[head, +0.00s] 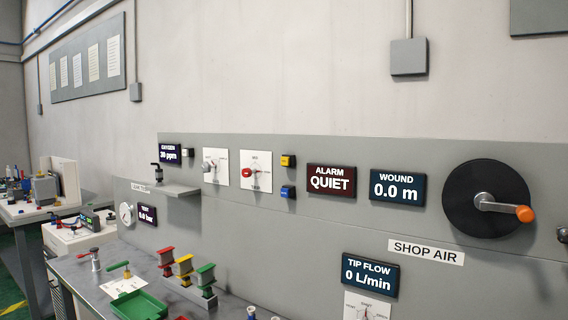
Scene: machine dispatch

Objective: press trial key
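No key in the head view carries a label I can read as trial. Neither of my grippers is in view.
Displays read alarm quiet (331,181), wound 0.0 m (398,186) and tip flow (370,275). A crank wheel (460,196) with an orange handle is at right. A small shelf (175,190) juts out. A green tray (139,306) and colored valves stand on the bench below.

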